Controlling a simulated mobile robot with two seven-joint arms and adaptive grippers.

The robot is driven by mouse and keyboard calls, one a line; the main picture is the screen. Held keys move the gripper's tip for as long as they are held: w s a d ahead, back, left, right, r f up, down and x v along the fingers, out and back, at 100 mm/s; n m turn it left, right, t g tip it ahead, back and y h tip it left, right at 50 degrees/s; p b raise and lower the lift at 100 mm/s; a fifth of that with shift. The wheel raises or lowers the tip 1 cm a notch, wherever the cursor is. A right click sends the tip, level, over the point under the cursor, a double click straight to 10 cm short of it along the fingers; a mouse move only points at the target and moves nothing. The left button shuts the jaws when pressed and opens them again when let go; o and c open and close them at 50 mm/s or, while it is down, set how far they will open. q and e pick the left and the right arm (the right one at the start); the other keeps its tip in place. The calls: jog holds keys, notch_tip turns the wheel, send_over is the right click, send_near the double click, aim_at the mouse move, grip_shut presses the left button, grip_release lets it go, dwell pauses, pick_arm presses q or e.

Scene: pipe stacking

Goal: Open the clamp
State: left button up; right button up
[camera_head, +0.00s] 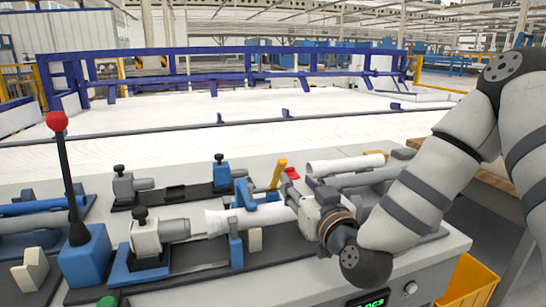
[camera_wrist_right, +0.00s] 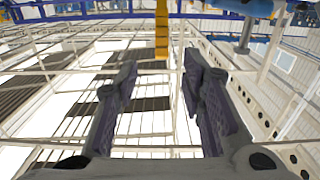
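The clamp's yellow lever (camera_head: 278,173) stands up, slightly tilted, behind the white pipe (camera_head: 262,216) in the head view. Blue clamp parts (camera_head: 246,194) sit beside it around the pipe. My right gripper (camera_head: 296,188) is just right of the lever, with its fingers toward the clamp. In the right wrist view my right gripper (camera_wrist_right: 160,78) is open, its two dark fingers wide apart with nothing between them. The yellow lever (camera_wrist_right: 161,30) shows at the top, in line with the gap and beyond the fingertips. My left gripper is not in view.
A second white pipe (camera_head: 345,164) lies behind my right gripper. A black lever with a red knob (camera_head: 57,121) rises from a blue base at left. Grey fixtures (camera_head: 160,238) stand on the bench. A yellow bin (camera_head: 468,281) is at lower right.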

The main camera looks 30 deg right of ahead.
aim_at(283, 167)
jog(key=b+x, duration=0.1)
jog(key=x, duration=0.9)
jog(key=shift+w+a+b, duration=0.1)
jog(key=shift+w+b, duration=0.3)
jog(key=shift+w+r, duration=0.1)
jog(key=shift+w, duration=0.2)
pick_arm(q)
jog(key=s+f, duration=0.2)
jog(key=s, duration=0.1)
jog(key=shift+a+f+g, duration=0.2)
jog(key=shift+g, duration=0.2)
pick_arm(e)
jog(key=shift+c, duration=0.3)
grip_shut()
